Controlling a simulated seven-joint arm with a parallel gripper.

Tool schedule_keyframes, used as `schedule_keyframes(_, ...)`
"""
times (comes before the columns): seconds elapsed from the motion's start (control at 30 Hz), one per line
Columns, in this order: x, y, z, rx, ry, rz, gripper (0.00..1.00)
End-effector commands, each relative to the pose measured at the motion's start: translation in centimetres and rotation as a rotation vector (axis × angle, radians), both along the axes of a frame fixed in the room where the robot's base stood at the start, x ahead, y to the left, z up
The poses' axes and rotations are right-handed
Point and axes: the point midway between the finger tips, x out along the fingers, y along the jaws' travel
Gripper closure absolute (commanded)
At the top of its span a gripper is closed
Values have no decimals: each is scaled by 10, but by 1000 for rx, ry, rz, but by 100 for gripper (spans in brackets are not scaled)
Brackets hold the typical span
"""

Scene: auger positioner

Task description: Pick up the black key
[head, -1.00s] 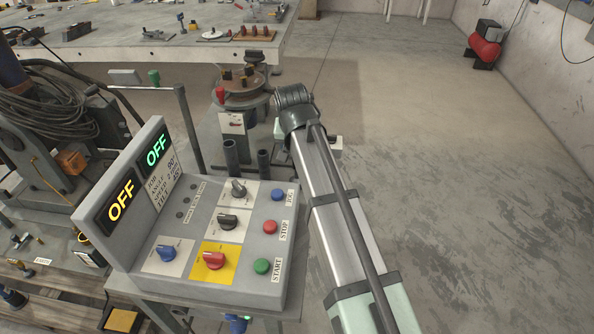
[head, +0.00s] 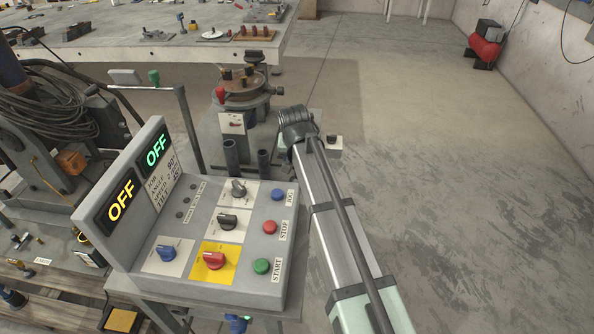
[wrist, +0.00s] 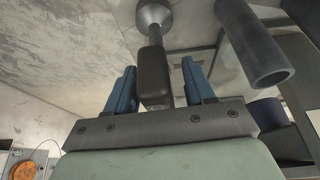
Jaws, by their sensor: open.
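The black key (wrist: 154,72) shows in the wrist view as a dark upright block with rounded edges, with a round metal collar (wrist: 154,14) beyond its far end. My gripper (wrist: 158,67) has its two blue fingers apart, one on each side of the key. A gap shows on both sides, wider on the right, so the fingers do not appear to grip it. In the head view my arm's end hides the gripper, and I cannot make out the key there.
A dark hollow tube (wrist: 252,45) stands close right of the fingers in the wrist view. In the head view, a control box (head: 215,245) with knobs and buttons stands left of my arm, and a turntable positioner (head: 245,85) beyond. Open floor (head: 460,190) lies right.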

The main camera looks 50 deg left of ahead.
Motion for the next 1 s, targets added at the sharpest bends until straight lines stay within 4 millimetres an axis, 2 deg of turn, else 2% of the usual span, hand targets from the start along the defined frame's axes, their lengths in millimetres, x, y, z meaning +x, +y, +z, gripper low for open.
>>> schedule_keyframes(0.17, 0, 0, 0, 0, 0, 0, 48)
schedule_keyframes(0.7, 0, 0, 0, 0, 0, 0, 99)
schedule_keyframes(1.0, 0, 0, 1, 1, -1, 0, 100)
